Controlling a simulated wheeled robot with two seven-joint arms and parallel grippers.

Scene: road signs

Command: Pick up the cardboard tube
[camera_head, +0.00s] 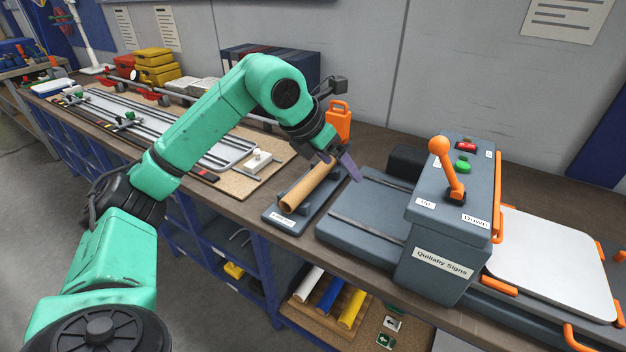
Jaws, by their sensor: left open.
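The cardboard tube (306,190) is brown and lies in a dark cradle (285,217) with a small white label, on the workbench. My left gripper (337,163) is open above the tube's far end. One purple-grey finger shows to the right of the tube, and the other is partly hidden near the tube's far end. I cannot tell whether a finger touches the tube. My right gripper is not in view.
A grey press (450,215) with an orange-knobbed lever stands right of the cradle. An orange container (339,120) stands behind the tube. A cutting board with rails (160,125) lies to the left. Coloured rolls (328,297) lie on the shelf below.

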